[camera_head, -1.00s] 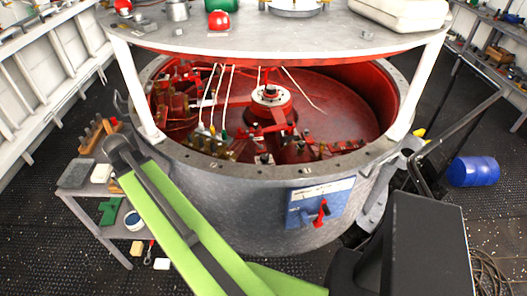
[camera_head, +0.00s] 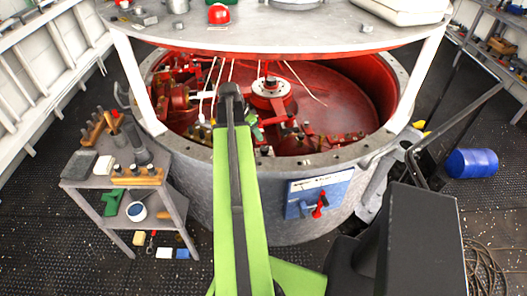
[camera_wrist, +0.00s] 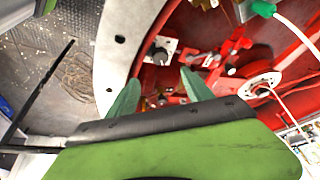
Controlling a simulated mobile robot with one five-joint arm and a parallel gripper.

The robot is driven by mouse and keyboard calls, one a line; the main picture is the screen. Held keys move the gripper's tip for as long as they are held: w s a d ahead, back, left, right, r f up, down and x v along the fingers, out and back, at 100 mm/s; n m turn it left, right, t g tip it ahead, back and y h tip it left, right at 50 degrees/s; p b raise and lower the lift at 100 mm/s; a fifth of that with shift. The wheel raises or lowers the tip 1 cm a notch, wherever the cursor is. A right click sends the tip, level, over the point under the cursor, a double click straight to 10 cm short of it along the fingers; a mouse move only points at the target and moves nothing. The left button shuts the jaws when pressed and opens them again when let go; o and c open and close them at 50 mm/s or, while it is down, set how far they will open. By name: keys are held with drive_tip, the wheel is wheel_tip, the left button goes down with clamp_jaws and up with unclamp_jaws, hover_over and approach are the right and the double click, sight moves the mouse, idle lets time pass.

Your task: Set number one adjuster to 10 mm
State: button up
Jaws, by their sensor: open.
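The round machine (camera_head: 215,190) has a grey rim and a red interior with several small block-like fittings, some with dark knobs. I cannot tell which is the number one adjuster, and no 10 mm reading is legible. My gripper (camera_wrist: 160,92) is open and empty, its two green fingers apart over the red interior just inside the rim. In the wrist view, a pale plate with a dark round knob (camera_wrist: 160,55) lies just beyond the fingertips, with a gap between. In the head view, my arm hides part of the near rim and interior.
A white-topped table surface (camera_head: 290,30) stands over the drum on white legs. A blue panel (camera_head: 320,192) with a red handle is on the drum's outside. A side shelf (camera_head: 75,178) at left holds tools.

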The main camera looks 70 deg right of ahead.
sight(264, 149)
drive_tip(key=b+x, duration=1.2)
drive_tip(key=x, duration=0.2)
drive_tip(key=shift+f, duration=0.35)
drive_tip(key=shift+r, duration=0.1)
drive_tip(key=shift+c, duration=0.2)
clamp_jaws()
